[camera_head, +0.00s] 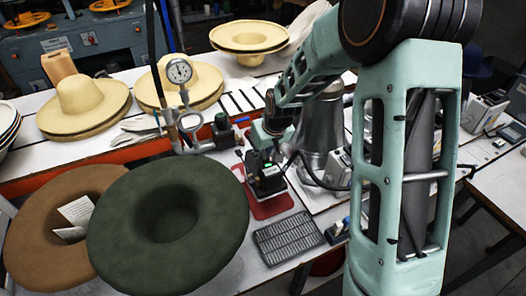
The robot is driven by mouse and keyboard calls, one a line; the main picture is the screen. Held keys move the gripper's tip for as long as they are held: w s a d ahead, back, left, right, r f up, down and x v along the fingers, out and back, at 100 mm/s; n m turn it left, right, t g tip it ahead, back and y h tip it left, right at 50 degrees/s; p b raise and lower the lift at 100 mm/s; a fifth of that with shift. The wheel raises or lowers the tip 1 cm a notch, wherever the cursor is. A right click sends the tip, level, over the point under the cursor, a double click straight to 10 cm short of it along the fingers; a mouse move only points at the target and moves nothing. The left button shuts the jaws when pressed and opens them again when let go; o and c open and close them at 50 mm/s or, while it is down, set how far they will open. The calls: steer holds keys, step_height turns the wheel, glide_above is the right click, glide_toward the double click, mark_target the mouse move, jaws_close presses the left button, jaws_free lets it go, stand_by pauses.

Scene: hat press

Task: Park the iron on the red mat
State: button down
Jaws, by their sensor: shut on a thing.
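The red mat (272,207) lies on the white table right of the green hat, its near part bare. My gripper (262,160) is at the mat's far part, seen from behind and small in the picture. It is shut on the iron (267,183), a dark, blocky thing with a pale lower edge. The iron is over or on the far half of the mat; I cannot tell whether its base touches. My fingertips and the iron's handle are partly hidden by the gripper and cables.
A dark green hat (125,228) and a brown hat (30,230) fill the near left. A grey ridged plate (288,238) lies in front of the mat. A pipe with a gauge (180,72) stands left. A metal vessel (322,125) stands close on the right.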

steer(key=shift+w+f+b, duration=0.15)
steer(key=shift+f+b, duration=1.35)
steer(key=shift+f, duration=1.2)
